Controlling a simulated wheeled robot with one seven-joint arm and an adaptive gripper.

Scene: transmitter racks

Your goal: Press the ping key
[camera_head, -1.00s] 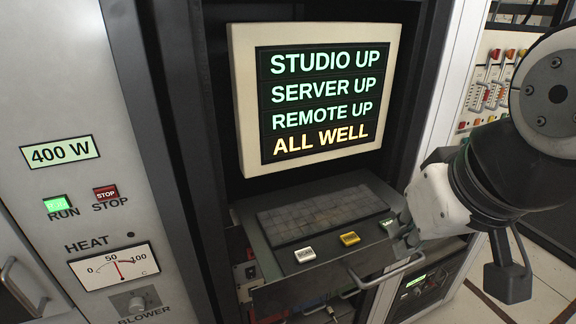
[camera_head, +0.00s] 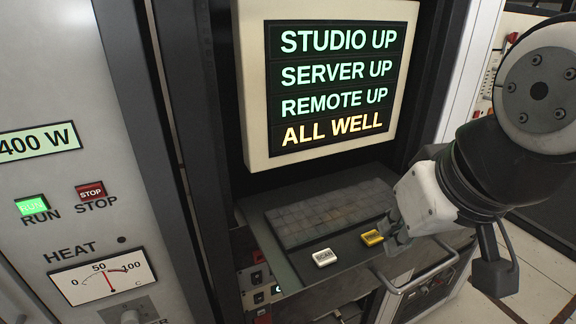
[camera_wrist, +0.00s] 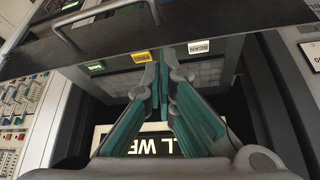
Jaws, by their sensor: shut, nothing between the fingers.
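Three keys lie in a row on the front edge of the pull-out keyboard tray (camera_head: 310,270). The white key (camera_head: 324,257) reads SCAN. A green key (camera_wrist: 96,66) shows in the wrist view but is hidden behind my gripper in the head view. In the wrist view the fingertips (camera_wrist: 164,68) point between the yellow and white keys; contact cannot be told.
A keyboard (camera_head: 330,215) lies behind the keys. A handle (camera_head: 415,272) sticks out from the tray's front. Above is a screen (camera_head: 330,85) reading STUDIO UP, SERVER UP, REMOTE UP, ALL WELL. A panel (camera_head: 80,130) with RUN and STOP buttons stands at left.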

